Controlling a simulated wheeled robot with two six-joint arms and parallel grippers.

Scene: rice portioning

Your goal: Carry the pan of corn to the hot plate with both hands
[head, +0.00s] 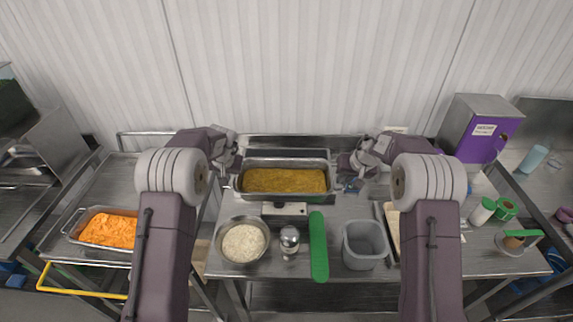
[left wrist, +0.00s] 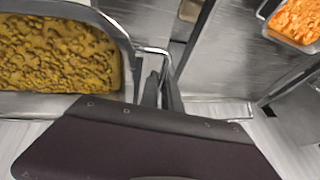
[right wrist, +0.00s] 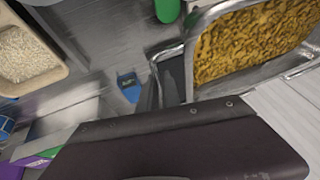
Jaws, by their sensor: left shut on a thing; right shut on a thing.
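The steel pan of corn (head: 285,163) is level at the back middle of the table, full of yellow corn. My left gripper (head: 234,178) is shut on its left handle; the pan wall (left wrist: 128,45) and fingers (left wrist: 160,88) show in the left wrist view. My right gripper (head: 342,182) is shut on its right handle; that pan end (right wrist: 192,60) and fingers (right wrist: 166,78) show in the right wrist view. A flat device with a pale front panel (head: 284,209), perhaps the hot plate, shows just below the pan, which may hide part of it. I cannot tell whether they touch.
In front are a bowl of rice (head: 243,262), a metal shaker (head: 289,243), a green-handled tool (head: 318,245) and a grey container (head: 366,245). An orange-filled tray (head: 75,231) is left. A purple-sided box (head: 484,130) stands back right.

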